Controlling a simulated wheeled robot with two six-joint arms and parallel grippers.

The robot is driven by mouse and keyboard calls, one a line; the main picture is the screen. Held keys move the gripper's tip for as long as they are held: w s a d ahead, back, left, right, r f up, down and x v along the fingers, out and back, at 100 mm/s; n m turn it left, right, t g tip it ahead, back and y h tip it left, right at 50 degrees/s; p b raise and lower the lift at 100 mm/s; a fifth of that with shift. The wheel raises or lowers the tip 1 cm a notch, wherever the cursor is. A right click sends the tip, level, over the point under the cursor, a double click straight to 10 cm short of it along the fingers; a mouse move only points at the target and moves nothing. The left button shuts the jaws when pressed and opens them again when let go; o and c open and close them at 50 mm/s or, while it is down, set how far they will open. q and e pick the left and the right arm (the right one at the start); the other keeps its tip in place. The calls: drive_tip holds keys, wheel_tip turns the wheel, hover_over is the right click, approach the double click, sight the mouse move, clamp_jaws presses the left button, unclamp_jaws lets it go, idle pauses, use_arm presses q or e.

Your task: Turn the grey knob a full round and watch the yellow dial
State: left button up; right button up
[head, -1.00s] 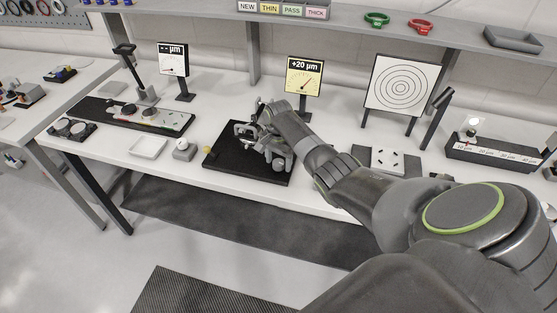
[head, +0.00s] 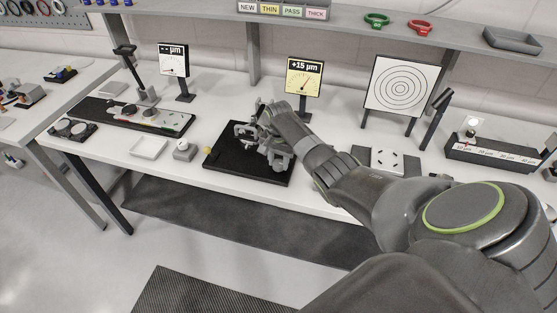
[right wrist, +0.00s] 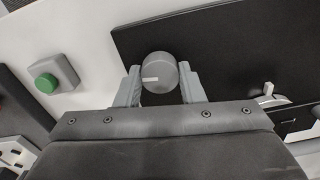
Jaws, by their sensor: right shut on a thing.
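The grey knob (right wrist: 160,72) is round, with a white mark on its face pointing left in the right wrist view. My right gripper (right wrist: 158,84) is shut on it, one finger on each side. In the head view my right gripper (head: 276,152) is over the black base plate (head: 240,172), and hand and fixture parts hide most of the knob. The yellow dial (head: 304,77) stands upright behind the plate and reads +15 µm, its needle tilted. My left gripper is not in view.
A white dial (head: 173,60) stands further left. A white tray (head: 148,147) and a small box with a round top (head: 183,150) are left of the plate. A ringed target board (head: 400,86) stands at right. A green button (right wrist: 47,83) shows in the wrist view.

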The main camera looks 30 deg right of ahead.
drive_tip(key=n, duration=0.2)
drive_tip(key=shift+r+n+p, duration=0.1)
drive_tip(key=shift+n+p, duration=0.2)
drive_tip(key=shift+p, duration=0.1)
drive_tip(key=n, duration=0.3)
drive_tip(key=shift+n+p, duration=0.3)
drive_tip(key=shift+p, duration=0.05)
drive_tip(key=n, duration=0.3)
drive_tip(key=shift+n, duration=1.8)
drive_tip(key=o, duration=1)
